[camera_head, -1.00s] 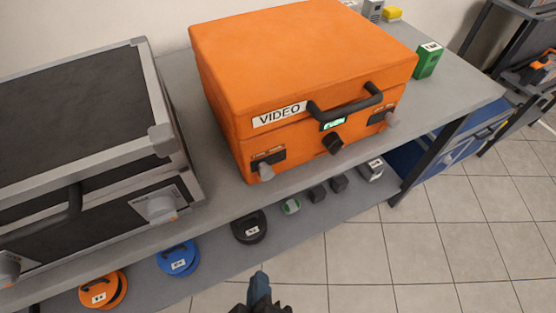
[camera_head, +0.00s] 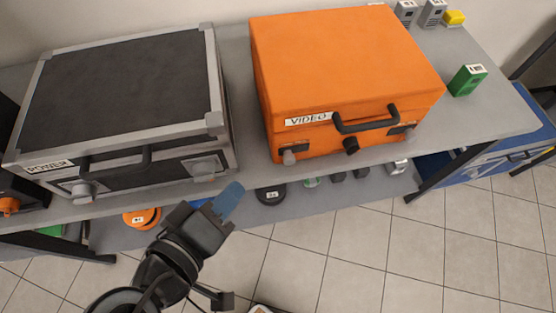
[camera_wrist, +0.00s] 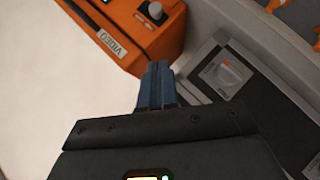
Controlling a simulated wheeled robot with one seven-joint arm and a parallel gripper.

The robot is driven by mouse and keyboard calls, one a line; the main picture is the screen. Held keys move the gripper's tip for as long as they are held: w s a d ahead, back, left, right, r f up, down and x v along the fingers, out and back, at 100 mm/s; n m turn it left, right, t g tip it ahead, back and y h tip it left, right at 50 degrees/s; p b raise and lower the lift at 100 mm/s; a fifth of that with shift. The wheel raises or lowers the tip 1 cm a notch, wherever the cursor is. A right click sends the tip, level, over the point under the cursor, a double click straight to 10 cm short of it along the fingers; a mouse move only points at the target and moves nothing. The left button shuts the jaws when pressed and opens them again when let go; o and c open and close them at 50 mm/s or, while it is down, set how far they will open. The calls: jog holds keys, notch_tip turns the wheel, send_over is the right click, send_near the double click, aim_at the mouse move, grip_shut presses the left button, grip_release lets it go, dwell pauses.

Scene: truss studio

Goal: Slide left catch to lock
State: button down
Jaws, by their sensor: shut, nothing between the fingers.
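An orange case (camera_head: 335,75) labelled VIDEO is closed on the bench, with a dark handle on its front. Its left catch (camera_head: 289,158) is a grey knob on a dark plate; its right catch (camera_head: 410,134) is similar. A black case (camera_head: 125,85) labelled POWER, with silver edges, is closed to the left. It has a left catch (camera_head: 83,191) and a right catch (camera_head: 204,168). My gripper (camera_head: 230,199) is shut and empty, in front of the bench edge between the cases, touching neither catch. In the wrist view, its blue fingers (camera_wrist: 158,86) point between the orange case and a catch plate (camera_wrist: 228,72).
A green box (camera_head: 467,80) and a yellow item (camera_head: 454,17) lie right of the orange case. A lower shelf holds an orange reel (camera_head: 143,217), a black reel (camera_head: 271,195) and small items.

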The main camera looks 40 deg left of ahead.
jog(key=p, duration=0.2)
send_near(285, 154)
jog(key=w+a, duration=0.3)
jog(key=shift+w+d+f+p, duration=0.35)
jog(key=shift+w+d+f, duration=0.4)
jog(key=shift+d+f, duration=0.25)
jog(key=shift+w+f, duration=0.1)
jog(key=shift+f, duration=0.1)
